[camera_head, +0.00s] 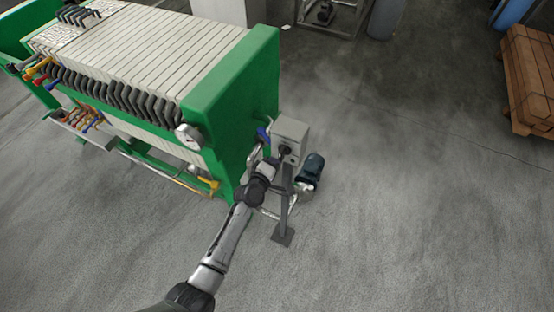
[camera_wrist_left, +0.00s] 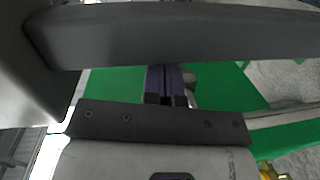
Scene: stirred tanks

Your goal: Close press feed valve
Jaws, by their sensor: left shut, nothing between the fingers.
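A blue valve handle (camera_head: 262,134) shows at the near right end of the green filter press (camera_head: 228,84), beside a pale pipe. I cannot be sure that it is the press feed valve. My left arm reaches up to this corner. My left gripper (camera_wrist_left: 170,99) is shut and empty, seen between dark arm parts in the left wrist view. A purple-blue bar (camera_wrist_left: 172,78) lies right at the fingertips, in front of the green press. It may be the valve handle, and I cannot tell whether the fingers touch it. My right gripper is not in view.
A grey control box (camera_head: 289,134) on a post stands close to the right of my left wrist, with a dark blue motor (camera_head: 313,167) behind it. A yellow handle (camera_head: 213,186) is low on the press. Open concrete floor lies to the right.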

